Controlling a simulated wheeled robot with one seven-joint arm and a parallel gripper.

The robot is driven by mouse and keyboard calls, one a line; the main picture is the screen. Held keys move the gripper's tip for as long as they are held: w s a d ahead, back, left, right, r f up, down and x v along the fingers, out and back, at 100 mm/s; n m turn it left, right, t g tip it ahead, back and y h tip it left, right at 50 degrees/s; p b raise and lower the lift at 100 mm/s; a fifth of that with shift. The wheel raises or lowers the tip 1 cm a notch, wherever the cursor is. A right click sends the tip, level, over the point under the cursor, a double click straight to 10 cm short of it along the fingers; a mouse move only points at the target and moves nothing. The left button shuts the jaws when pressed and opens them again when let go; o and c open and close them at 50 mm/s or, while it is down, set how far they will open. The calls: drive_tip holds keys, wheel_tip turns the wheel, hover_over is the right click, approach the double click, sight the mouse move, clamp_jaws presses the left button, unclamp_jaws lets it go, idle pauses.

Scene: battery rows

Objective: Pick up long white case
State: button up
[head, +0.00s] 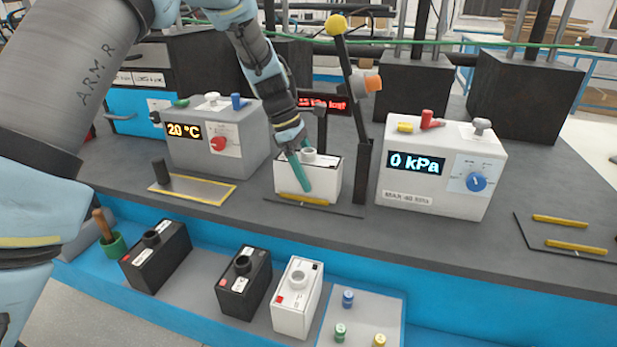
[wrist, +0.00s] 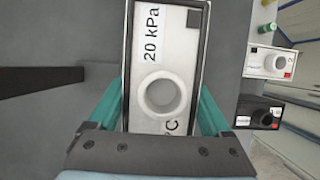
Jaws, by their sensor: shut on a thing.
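A white case (head: 325,178) with a round collar on top stands upright at the middle of the dark bench, by a thin dark plate with a yellow strip. In the wrist view the same white case (wrist: 150,60) is long, dark-edged and labelled "20 kPa". My gripper (head: 298,168) comes down over it from above, its teal fingers on either side. It is shut on this case, with a finger along each long side in the wrist view (wrist: 163,105). I cannot tell whether the case's base touches the bench. A second white case (head: 297,300) stands on the lower front shelf.
Two black cases (head: 155,258) (head: 243,285) and a tray (head: 388,305) with small coloured cylinders are on the lower shelf. A dark post (head: 362,150) and the kPa box (head: 440,170) stand close right of the held case; the temperature box (head: 245,140) is left.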

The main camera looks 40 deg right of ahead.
drive_tip(key=c, duration=0.4)
drive_tip(key=shift+c, duration=0.2)
drive_tip(key=shift+r, duration=0.15)
